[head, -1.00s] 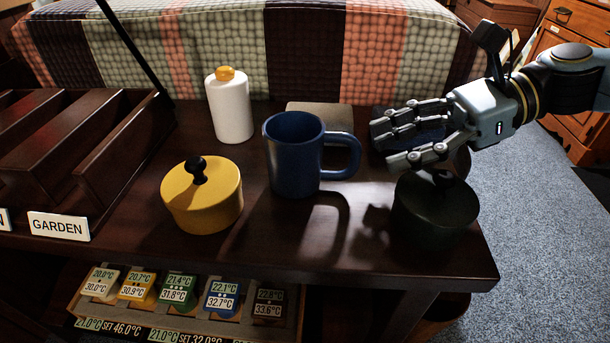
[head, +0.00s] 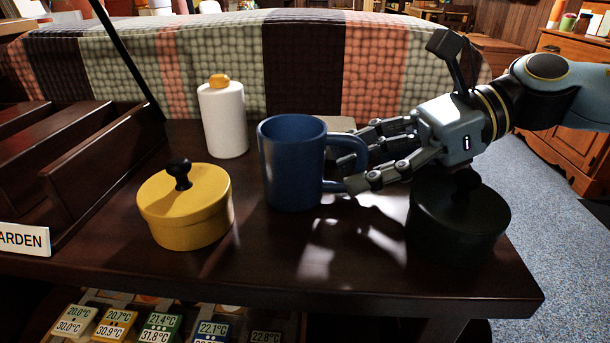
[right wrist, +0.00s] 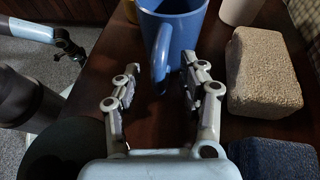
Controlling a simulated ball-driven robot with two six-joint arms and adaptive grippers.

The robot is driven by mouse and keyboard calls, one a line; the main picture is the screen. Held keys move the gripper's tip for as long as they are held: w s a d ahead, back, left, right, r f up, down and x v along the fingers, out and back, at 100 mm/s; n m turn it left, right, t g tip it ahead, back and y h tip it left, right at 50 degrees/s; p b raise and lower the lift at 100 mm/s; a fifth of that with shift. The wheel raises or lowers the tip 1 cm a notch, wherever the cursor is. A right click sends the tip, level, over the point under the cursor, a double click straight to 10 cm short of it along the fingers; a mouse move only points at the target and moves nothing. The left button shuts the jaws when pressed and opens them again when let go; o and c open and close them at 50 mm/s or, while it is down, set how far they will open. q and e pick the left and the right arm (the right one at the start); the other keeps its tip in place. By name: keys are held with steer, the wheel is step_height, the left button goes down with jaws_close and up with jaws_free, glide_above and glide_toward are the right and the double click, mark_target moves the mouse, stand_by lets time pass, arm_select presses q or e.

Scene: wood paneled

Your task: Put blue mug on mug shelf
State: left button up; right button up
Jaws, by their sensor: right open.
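The blue mug (head: 291,166) stands upright on the dark wooden table, its handle (head: 350,150) pointing right. My right gripper (head: 350,167) reaches in from the right at the handle, fingers spread. In the right wrist view, the open fingers (right wrist: 160,85) stand on either side of the blue handle (right wrist: 161,58), and the mug body (right wrist: 172,10) is ahead of them. Whether a finger touches the handle I cannot tell. My left gripper is not in the head view. No shelf that is clearly for mugs can be made out.
A yellow lidded pot (head: 185,210) is left of the mug, with a white bottle (head: 222,120) behind. A dark lidded pot (head: 455,215) stands under my right wrist. A tan block (right wrist: 262,72) and a dark blue block (right wrist: 272,158) lie close to the right fingers. A slotted wooden rack (head: 90,170) is left.

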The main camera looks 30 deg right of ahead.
jaws_close()
stand_by(0.3)
stand_by(0.3)
